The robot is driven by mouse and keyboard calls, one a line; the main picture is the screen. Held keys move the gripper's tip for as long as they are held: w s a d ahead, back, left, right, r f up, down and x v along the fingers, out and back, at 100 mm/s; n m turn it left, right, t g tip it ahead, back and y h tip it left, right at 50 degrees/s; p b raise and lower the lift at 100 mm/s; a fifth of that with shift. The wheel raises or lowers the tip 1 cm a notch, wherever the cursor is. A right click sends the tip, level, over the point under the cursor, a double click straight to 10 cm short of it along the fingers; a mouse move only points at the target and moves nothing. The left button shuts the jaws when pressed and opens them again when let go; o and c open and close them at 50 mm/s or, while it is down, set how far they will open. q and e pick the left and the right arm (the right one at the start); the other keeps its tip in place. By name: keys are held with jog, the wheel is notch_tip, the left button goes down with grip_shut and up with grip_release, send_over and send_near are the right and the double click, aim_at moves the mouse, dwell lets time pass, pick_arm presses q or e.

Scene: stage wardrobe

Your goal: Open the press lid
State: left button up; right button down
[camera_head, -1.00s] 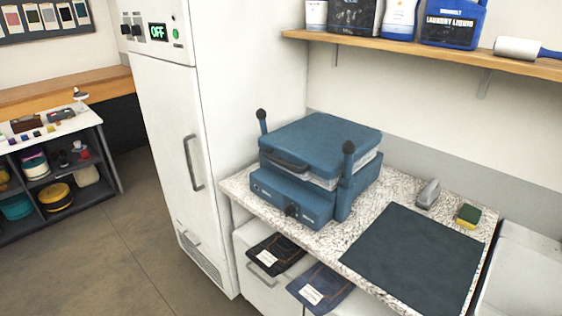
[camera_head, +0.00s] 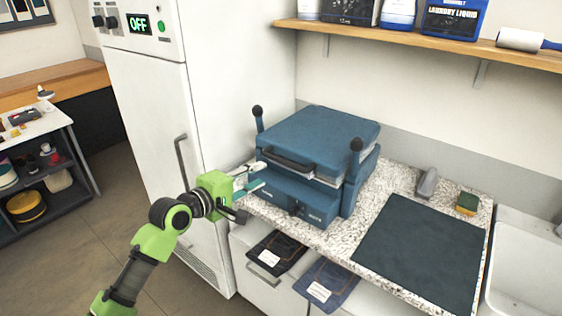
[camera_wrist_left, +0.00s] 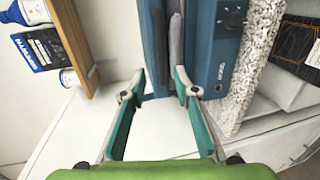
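The blue press (camera_head: 285,200) stands on the speckled counter. Its flat blue lid (camera_head: 325,138) is down, with a dark handle bar (camera_head: 286,160) along its front edge. A black-knobbed lever stands on each side. My left gripper (camera_head: 262,175) is open and empty at the left end of the press front, just short of the handle. In the left wrist view the open fingers (camera_wrist_left: 158,92) are spread, with the handle (camera_wrist_left: 176,40) ahead of them and the lower body of the press (camera_wrist_left: 220,50) beyond the right finger. The fingers do not appear closed on anything. My right gripper is not in view.
A tall white cabinet (camera_head: 150,110) with an OFF display stands left of the press. A dark mat (camera_head: 420,245), grey iron-like item (camera_head: 427,182) and sponge (camera_head: 467,203) lie on the counter to the right. A shelf (camera_head: 420,45) with bottles hangs above.

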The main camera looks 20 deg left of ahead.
aim_at(284, 163)
pick_arm(q)
jog(key=p+x, duration=0.1)
jog(key=x, duration=1.1)
jog(key=shift+d+f+p, duration=0.1)
jog(key=shift+d+p, duration=0.1)
jog(key=shift+p, duration=0.15)
jog(key=shift+w+d+f, duration=0.15)
jog(key=shift+w+f, duration=0.05)
jog(key=shift+w, duration=0.5)
grip_shut()
